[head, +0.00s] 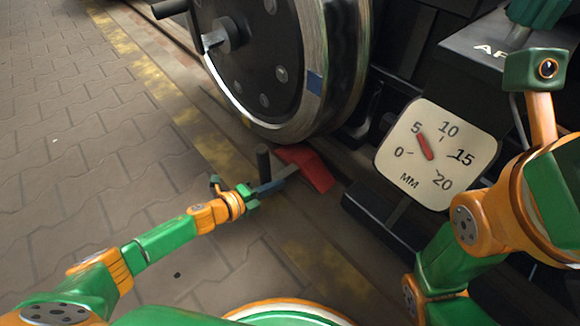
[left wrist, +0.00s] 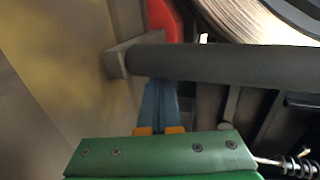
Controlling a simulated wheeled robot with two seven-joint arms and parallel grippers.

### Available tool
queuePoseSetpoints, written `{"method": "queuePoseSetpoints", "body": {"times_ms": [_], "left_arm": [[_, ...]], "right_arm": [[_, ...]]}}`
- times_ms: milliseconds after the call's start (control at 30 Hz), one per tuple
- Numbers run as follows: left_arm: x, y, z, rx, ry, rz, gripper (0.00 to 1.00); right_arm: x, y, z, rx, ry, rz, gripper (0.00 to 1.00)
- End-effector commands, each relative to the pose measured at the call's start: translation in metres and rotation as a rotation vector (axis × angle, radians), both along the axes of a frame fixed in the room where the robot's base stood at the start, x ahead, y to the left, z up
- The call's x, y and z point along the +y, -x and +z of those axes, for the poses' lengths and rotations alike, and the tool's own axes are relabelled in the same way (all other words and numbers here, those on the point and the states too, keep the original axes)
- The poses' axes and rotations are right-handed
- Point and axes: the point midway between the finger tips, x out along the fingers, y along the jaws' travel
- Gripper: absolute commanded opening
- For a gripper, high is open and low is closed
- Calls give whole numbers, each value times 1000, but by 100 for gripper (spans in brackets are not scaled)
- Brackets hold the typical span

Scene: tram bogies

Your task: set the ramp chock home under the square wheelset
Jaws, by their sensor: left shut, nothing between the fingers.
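The red ramp chock (head: 308,168) lies on the ground by the foot of the large steel wheel (head: 345,60). I cannot tell whether it touches the tread. A grey bar runs from it to a dark upright handle (head: 263,163). My left gripper (head: 270,187) is shut and empty, its blue fingers low beside the handle. In the left wrist view, the handle (left wrist: 220,62) crosses in front of the shut blue fingers (left wrist: 160,105), with part of the red chock (left wrist: 163,20) beyond. The fingertips are partly hidden behind the handle. My right arm shows at right, but its fingers do not.
A dial gauge (head: 436,155) marked in MM stands right of the chock, its red pointer near 5. The paved floor (head: 90,150) at left is clear, edged by a worn yellow line.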

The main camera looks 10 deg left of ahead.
Motion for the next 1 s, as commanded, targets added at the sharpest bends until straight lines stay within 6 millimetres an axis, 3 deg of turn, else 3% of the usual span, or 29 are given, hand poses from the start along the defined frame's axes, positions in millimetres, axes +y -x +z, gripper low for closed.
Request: {"method": "queuePoseSetpoints", "body": {"times_ms": [500,1000], "left_arm": [[20,-16,0,-1,-1,2,0],[23,-18,0,0,-1,2,0]], "right_arm": [[0,0,-10,0,0,0,75],[0,0,-11,0,0,0,75]]}}
